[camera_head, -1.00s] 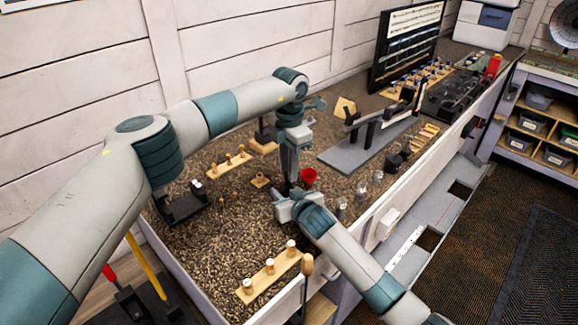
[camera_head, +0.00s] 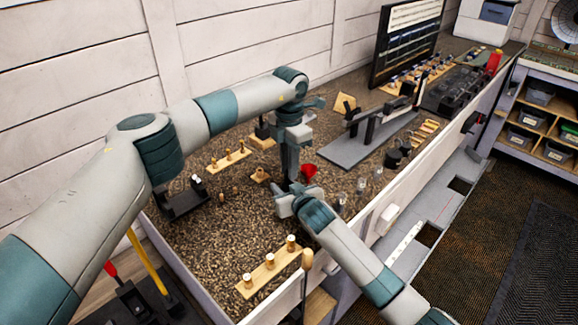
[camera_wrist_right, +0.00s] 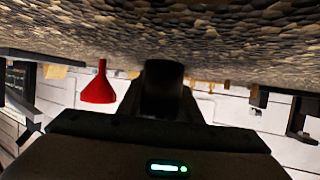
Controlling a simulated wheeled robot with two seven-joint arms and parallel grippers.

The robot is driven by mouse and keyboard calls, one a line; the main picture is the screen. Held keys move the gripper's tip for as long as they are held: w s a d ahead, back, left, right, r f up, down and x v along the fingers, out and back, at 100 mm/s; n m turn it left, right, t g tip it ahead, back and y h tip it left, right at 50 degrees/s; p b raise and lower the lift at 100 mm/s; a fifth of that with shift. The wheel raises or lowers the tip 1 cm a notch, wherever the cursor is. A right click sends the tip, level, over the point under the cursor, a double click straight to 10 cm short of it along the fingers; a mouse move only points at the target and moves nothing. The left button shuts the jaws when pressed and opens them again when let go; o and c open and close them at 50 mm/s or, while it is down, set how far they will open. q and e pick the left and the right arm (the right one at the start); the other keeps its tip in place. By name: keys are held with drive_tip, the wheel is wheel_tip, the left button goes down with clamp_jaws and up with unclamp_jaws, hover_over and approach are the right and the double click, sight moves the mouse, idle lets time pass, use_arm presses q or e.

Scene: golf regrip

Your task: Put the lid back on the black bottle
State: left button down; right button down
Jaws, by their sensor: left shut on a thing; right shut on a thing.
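My right gripper (camera_head: 287,194) comes in from the front, low over the gravel-patterned bench. In the right wrist view it is shut on a dark upright body, the black bottle (camera_wrist_right: 163,88). In the head view the bottle is almost wholly hidden between the two grippers. My left gripper (camera_head: 291,168) points straight down, directly above and close to the right gripper. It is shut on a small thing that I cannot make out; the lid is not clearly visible. I cannot tell whether lid and bottle touch.
A red funnel (camera_head: 309,172) stands just right of the grippers, also in the wrist view (camera_wrist_right: 98,84). Small clear jars (camera_head: 361,186) stand near the front edge. Wooden peg strips (camera_head: 270,262) lie in front and behind. A grey stand (camera_head: 350,146) is further right.

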use_arm(q)
drive_tip(key=shift+f, duration=0.55)
drive_tip(key=shift+m, duration=0.3)
drive_tip(key=m, duration=0.4)
drive_tip(key=shift+m, duration=0.4)
drive_tip(key=m, duration=0.4)
drive_tip(key=shift+s, duration=0.1)
drive_tip(key=m, duration=1.7)
drive_tip(key=shift+a, duration=0.15)
drive_tip(key=m, duration=0.6)
